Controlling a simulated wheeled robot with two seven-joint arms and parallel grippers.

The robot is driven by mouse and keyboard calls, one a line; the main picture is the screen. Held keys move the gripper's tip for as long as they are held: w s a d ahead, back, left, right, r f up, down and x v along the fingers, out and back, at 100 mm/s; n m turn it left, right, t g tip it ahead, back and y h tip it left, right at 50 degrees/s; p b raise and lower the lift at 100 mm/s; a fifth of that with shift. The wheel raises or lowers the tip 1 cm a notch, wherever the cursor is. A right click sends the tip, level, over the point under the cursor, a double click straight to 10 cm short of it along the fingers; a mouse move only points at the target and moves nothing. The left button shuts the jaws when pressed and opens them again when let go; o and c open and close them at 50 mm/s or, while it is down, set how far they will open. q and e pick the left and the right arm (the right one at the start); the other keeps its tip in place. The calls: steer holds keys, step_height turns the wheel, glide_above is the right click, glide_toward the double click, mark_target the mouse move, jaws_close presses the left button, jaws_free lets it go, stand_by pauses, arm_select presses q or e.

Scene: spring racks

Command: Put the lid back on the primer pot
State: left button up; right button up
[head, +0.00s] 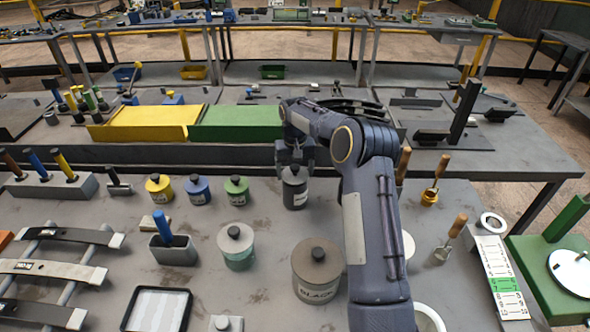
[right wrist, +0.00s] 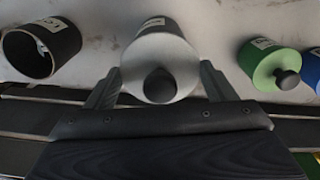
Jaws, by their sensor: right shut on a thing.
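A dark grey pot with a pale label (head: 295,195) stands in the middle of the near bench; I cannot read the label. Its grey lid with a dark knob (right wrist: 160,85) is at the mouth of the pot (right wrist: 155,25). I cannot tell whether it is fully seated. My right gripper (right wrist: 160,72) reaches down from above, its two fingers shut on either side of the lid. In the head view this gripper (head: 294,158) is just above the pot. An open black pot with a label (right wrist: 42,50) stands beside it in the wrist view. My left gripper is not in view.
Lidded yellow (head: 159,188), blue (head: 197,191) and green (head: 236,191) pots stand to the left. A teal pot (head: 238,256) and a large pot labelled BLACK (head: 318,285) stand nearer. My right arm hides part of the bench to the right.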

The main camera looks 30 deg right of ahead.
stand_by(0.6)
steer(key=o, duration=1)
steer(key=shift+r+p, duration=1.65)
steer(key=shift+r, duration=1.8)
jaws_close()
